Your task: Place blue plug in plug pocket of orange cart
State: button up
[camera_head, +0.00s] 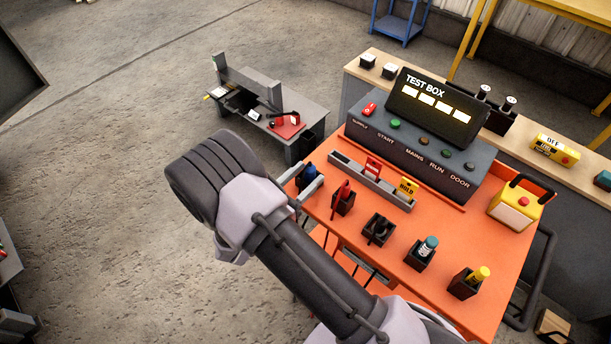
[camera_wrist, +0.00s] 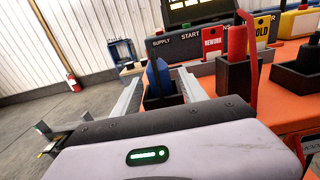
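The blue plug (camera_head: 307,173) stands in the leftmost black pocket (camera_head: 316,184) at the left corner of the orange cart (camera_head: 470,229). In the wrist view the blue plug (camera_wrist: 159,80) rises out of its dark pocket (camera_wrist: 163,101). My gripper (camera_wrist: 158,76) is open, with one finger on each side of the plug and a visible gap to each. The plug's lower end is hidden inside the pocket. In the head view my wrist hides most of the gripper.
Pockets to the right hold a red item (camera_head: 343,193), a teal-topped item (camera_head: 428,246) and a yellow item (camera_head: 479,274). A grey rail (camera_head: 370,184) with REWORK and HOLD tags lies behind. The test box (camera_head: 412,152) stands at the back. A grey bench (camera_head: 300,102) stands beyond.

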jog(key=shift+r, duration=0.1)
jog(key=shift+s+a+r, duration=0.1)
jog(key=shift+s+a, duration=0.1)
jog(key=p+v, duration=0.3)
jog(key=v, duration=0.8)
jog(key=s+d+r+m+g+y, duration=0.1)
jog(key=s+d+r+m+g, duration=0.2)
jog(key=d+r+m+g, duration=0.35)
jog(key=s+d+r+m+g+y, duration=0.1)
jog(key=s+d+r+m+g, duration=0.1)
jog(key=d+r+m+g, duration=0.5)
jog(key=s+r+m+t+y, duration=0.3)
jog(key=s+r+m+y, duration=0.2)
jog(key=m, duration=0.4)
jog(key=s+d+r+m+t+y, duration=0.1)
jog(key=s+r+m+t+y, duration=0.2)
jog(key=s+r+m+y, duration=0.2)
notch_tip(320, 180, up, 3)
jog(key=m+y, duration=0.2)
jog(key=m, duration=0.2)
jog(key=shift+y, duration=0.4)
jog(key=shift+t, duration=0.25)
